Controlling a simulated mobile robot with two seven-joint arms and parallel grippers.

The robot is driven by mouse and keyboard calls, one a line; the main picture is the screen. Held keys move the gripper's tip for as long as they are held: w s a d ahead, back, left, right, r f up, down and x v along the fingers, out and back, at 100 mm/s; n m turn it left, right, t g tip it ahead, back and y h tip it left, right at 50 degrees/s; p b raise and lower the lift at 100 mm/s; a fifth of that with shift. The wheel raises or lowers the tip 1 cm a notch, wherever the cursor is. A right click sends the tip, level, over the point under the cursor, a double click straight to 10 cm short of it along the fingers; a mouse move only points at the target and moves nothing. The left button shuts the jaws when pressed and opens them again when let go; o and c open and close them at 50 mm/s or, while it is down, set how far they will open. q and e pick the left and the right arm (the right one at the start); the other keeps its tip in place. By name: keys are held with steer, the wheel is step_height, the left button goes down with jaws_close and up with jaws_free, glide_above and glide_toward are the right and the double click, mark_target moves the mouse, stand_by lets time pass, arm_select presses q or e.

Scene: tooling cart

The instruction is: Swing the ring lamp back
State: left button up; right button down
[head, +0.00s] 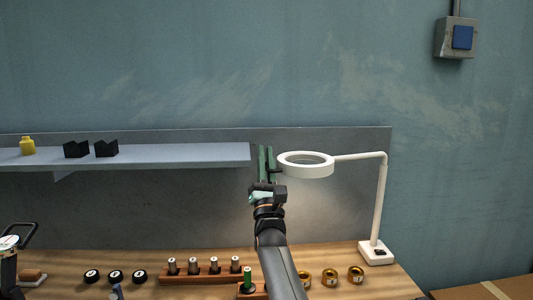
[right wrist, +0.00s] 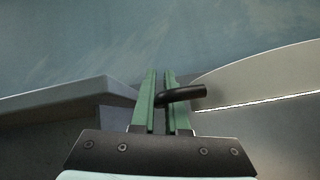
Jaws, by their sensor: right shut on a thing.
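The white ring lamp (head: 328,171) stands at the right of the bench. Its post rises from a square base (head: 376,253), and its arm reaches left to the ring. A short black handle (right wrist: 188,94) sticks out of the ring's left side. My right gripper (head: 266,155) is upright beside the ring's left edge. Its green fingers (right wrist: 165,100) are shut on the handle in the right wrist view. The ring (right wrist: 265,84) shows at the right of that view.
A grey shelf (head: 200,156) ends just left of my right gripper. A wooden rack (head: 207,277) of cylinders, black round parts and brass rings (head: 356,273) lie on the bench below.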

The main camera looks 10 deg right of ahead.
stand_by(0.3)
arm_select(q)
steer(key=shift+d+r, duration=0.1)
arm_select(e)
steer(key=c, duration=1.2)
jaws_free()
steer(key=shift+f, duration=0.1)
